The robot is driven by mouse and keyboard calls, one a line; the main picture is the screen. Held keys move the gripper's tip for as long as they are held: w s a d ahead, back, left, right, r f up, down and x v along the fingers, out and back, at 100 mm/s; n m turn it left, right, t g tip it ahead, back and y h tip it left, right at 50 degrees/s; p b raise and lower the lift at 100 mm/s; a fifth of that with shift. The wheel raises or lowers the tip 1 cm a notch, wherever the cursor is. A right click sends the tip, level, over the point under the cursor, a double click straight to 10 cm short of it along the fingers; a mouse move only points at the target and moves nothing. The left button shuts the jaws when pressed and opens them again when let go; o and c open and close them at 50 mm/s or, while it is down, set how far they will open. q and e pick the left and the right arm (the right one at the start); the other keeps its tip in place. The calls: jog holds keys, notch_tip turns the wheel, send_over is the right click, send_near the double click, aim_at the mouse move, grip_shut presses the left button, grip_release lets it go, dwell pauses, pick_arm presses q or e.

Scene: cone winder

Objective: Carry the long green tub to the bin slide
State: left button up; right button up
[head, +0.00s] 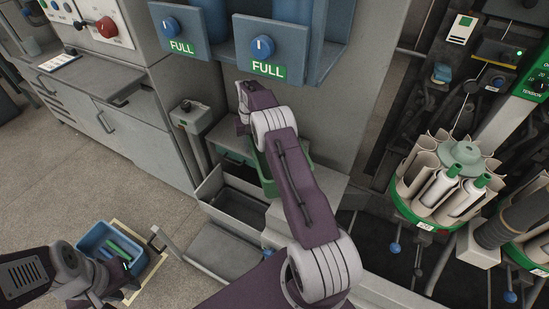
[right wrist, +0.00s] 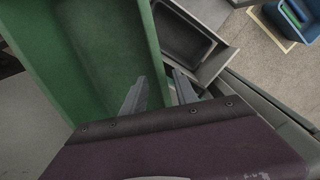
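The long green tub (head: 269,180) is mostly hidden behind my right arm in the head view. In the right wrist view the tub (right wrist: 95,50) fills the left side, close to the camera. My right gripper (right wrist: 160,80) has one finger on each side of the tub's wall and looks shut on it; its fingertips are hidden in the head view. An open grey trough (head: 212,187), possibly the bin slide, lies just left of and below the tub; it also shows in the right wrist view (right wrist: 222,45). My left gripper (head: 112,273) is by a blue crate; its fingers are unclear.
The blue crate (head: 91,239) holds green pieces and stands on a yellow-edged floor mark (head: 158,262). The cone carousel (head: 412,205) stands at right. Floor at left is clear.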

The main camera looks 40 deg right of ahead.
jog(key=shift+w+f, duration=0.15)
jog(key=shift+f, duration=0.3)
jog(key=shift+d+f, duration=0.1)
jog(key=shift+f, duration=0.25)
notch_tip(320, 180, down, 4)
jog(key=shift+r+b, duration=0.1)
jog(key=shift+b, duration=0.8)
jog(key=shift+f, duration=0.35)
jog(key=shift+r, duration=0.15)
jog(key=shift+c, duration=0.6)
grip_shut()
